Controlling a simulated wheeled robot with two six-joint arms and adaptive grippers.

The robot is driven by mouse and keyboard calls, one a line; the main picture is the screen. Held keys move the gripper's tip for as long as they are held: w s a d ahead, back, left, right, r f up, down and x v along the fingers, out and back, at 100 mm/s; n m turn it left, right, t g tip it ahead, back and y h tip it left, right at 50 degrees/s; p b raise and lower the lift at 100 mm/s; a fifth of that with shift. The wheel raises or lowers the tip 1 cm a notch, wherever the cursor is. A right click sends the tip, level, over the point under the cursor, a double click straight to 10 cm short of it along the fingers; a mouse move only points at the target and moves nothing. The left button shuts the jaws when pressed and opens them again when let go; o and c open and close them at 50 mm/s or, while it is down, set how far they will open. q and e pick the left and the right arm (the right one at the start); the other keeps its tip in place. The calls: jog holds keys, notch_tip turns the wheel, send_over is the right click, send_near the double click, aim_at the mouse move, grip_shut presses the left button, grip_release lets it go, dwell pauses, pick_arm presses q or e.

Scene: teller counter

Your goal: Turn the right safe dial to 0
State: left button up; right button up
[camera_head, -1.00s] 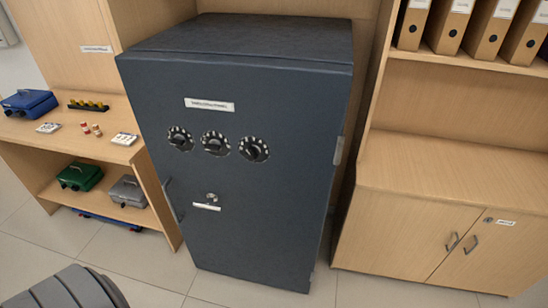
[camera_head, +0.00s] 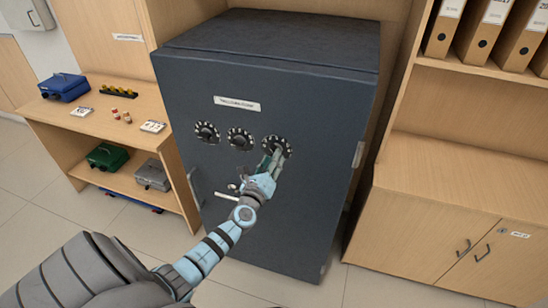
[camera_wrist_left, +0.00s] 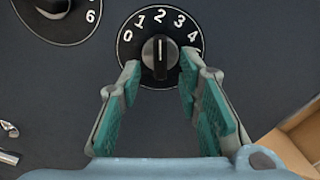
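The right safe dial (camera_head: 277,147) is the rightmost of three round black dials on the dark safe door. In the left wrist view the dial (camera_wrist_left: 158,58) has white numbers around a black knob, and the knob's white line points up at the 2. The 0 is at the dial's upper left. My left gripper (camera_head: 272,158) is at this dial in the head view. In the left wrist view the gripper (camera_wrist_left: 160,66) is open, with one teal-padded finger on each side of the knob and gaps showing between. My right gripper is not in view.
The middle dial (camera_head: 240,138) and left dial (camera_head: 207,132) are close by on the door (camera_head: 300,210). A handle (camera_head: 194,187) is on the door's left edge. A wooden shelf (camera_head: 150,105) with cash boxes stands left, a wooden cabinet (camera_head: 460,190) right.

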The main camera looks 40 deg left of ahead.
pick_arm(q)
jog(key=x, duration=0.2)
jog(key=shift+w+a, duration=0.1)
jog(key=shift+w, duration=0.15)
jog(key=shift+c, duration=0.6)
grip_shut()
